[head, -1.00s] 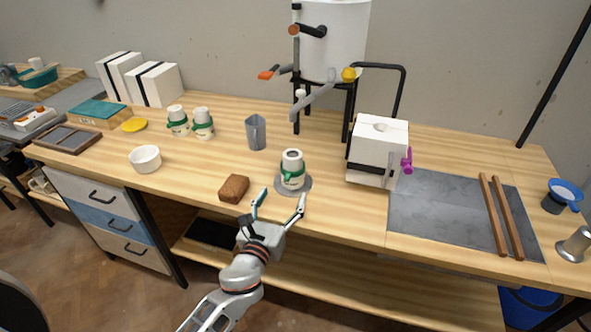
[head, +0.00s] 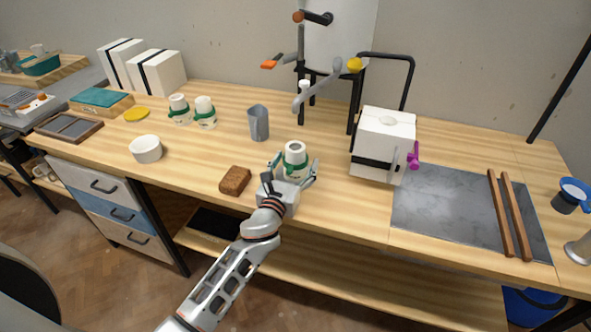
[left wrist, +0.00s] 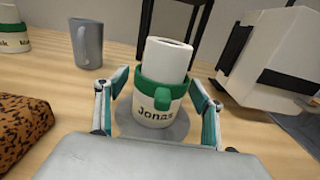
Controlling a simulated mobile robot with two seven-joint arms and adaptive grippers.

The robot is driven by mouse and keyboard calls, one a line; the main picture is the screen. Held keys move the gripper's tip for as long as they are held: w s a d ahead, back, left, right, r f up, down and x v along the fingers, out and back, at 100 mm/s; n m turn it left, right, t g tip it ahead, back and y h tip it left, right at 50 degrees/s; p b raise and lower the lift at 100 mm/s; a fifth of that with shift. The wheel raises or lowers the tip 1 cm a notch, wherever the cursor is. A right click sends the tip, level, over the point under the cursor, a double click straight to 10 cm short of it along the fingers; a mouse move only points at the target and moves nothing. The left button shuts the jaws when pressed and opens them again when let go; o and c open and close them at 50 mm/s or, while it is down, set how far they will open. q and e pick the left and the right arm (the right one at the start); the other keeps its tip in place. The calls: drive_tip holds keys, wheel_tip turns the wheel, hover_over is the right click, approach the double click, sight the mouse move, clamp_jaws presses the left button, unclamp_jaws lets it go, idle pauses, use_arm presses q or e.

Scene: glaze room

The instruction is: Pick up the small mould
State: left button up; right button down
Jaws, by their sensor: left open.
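A white cylinder (head: 295,147) with a dark opening on top stands in a green-and-cream cup with a green handle. The cup (left wrist: 152,106) reads "Jonas" in the left wrist view, where the cylinder (left wrist: 167,58) leans slightly. The cup stands on a grey disc (left wrist: 130,122). My left gripper (head: 296,164) is open, its fingers on either side of the cup; contact is unclear. A white block (head: 385,135) with a black band and a round hollow on top stands to the right. I cannot tell which of these is the small mould. My right gripper is out of view.
A brown lump (head: 235,180) lies left of the gripper, and a grey jug (head: 258,122) stands behind. Two similar cups with white cylinders stand farther left, near a white bowl (head: 146,149). A grey slab (head: 446,215) with two wooden strips lies right. Bare tabletop (head: 340,211) lies in front.

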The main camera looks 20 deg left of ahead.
use_arm(q)
drive_tip(key=shift+r, duration=0.1)
drive_tip(key=c, duration=1.6)
